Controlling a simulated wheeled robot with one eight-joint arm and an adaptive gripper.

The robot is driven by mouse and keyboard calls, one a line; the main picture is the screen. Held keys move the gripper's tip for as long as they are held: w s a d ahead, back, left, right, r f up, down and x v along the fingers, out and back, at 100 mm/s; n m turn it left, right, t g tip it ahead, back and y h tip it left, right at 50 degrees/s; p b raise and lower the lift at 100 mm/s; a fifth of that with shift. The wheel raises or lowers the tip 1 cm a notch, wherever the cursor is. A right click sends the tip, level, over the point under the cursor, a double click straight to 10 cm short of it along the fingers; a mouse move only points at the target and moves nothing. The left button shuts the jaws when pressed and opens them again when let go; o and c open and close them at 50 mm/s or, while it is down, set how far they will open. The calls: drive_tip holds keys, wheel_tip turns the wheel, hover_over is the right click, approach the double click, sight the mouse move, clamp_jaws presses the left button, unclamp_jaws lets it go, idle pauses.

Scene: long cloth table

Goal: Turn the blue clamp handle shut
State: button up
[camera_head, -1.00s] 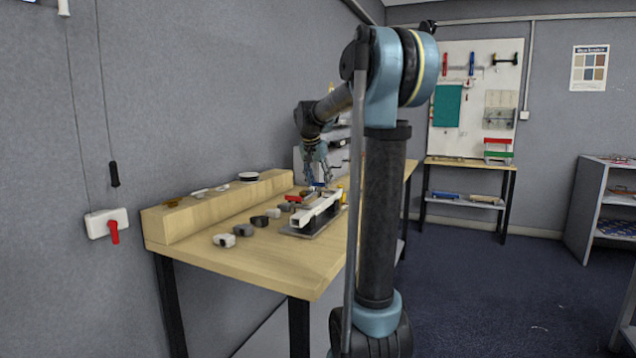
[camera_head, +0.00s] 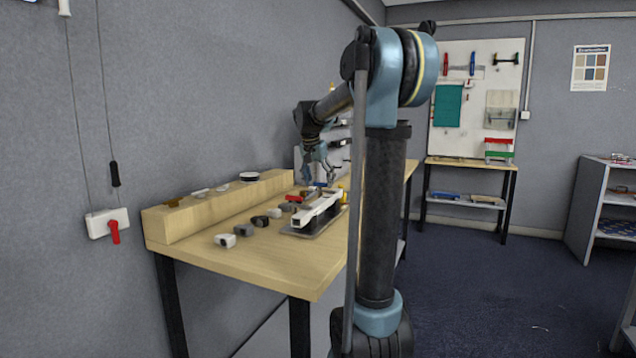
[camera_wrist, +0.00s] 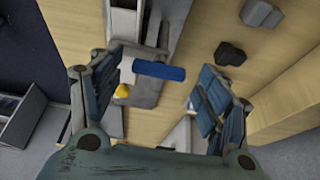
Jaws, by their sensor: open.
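My gripper (camera_wrist: 156,82) is open, with one finger on each side of the handle and a gap on both sides. In the head view my gripper (camera_head: 320,172) hangs over the far part of the bench fixture. There the blue handle (camera_head: 317,184) is a tiny patch under the fingers, partly hidden.
A white rail fixture (camera_head: 318,208) on a dark plate stands on the wooden table (camera_head: 262,263). Several grey and black blocks (camera_head: 225,240) lie in a row left of it. A raised wooden ledge (camera_head: 215,205) runs along the wall. The table's near end is clear.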

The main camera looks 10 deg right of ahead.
drive_tip(key=shift+r, duration=0.1)
drive_tip(key=v, duration=1.1)
drive_tip(key=shift+r, duration=0.3)
drive_tip(key=shift+s+a, duration=0.1)
